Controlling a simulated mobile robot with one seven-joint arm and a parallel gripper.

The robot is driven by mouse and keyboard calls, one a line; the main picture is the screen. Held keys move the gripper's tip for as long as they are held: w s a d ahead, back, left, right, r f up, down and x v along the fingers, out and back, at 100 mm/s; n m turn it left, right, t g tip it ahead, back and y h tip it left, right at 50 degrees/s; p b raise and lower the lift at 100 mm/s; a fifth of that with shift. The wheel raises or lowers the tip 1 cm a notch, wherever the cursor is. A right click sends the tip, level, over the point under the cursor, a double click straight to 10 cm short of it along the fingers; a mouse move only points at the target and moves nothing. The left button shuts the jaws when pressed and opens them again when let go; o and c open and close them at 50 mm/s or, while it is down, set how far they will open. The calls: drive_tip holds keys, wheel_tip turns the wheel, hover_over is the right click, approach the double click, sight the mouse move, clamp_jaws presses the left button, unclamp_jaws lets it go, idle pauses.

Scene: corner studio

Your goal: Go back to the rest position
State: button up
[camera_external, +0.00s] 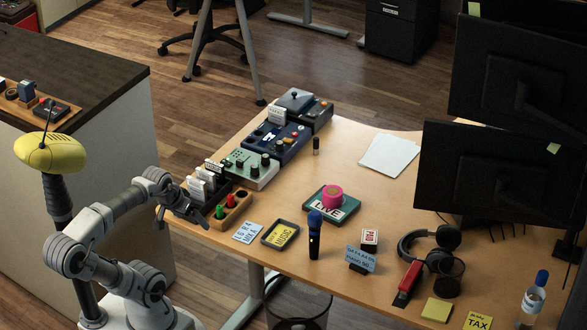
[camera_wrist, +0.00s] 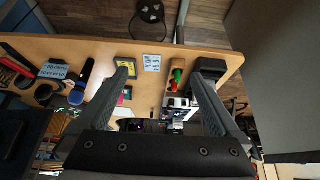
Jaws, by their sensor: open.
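My gripper (camera_external: 190,207) is at the near left edge of the wooden desk (camera_external: 385,190), beside the rack with small cards and a red and a green piece. In the wrist view my gripper (camera_wrist: 168,68) has its two dark fingers spread wide apart, with nothing held between them. The desk top and a white lettered card (camera_wrist: 154,62) show beyond the fingertips. My arm is partly stretched out from its base toward the desk.
A dark blue microphone (camera_external: 314,235) stands upright further right. Control boxes (camera_external: 283,138) line the desk's left side. A dark-topped counter (camera_external: 60,65) stands behind my arm.

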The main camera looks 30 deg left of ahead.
wheel_tip(320, 180, up, 20)
drive_tip(key=p, duration=2)
drive_tip(key=shift+r, duration=0.1)
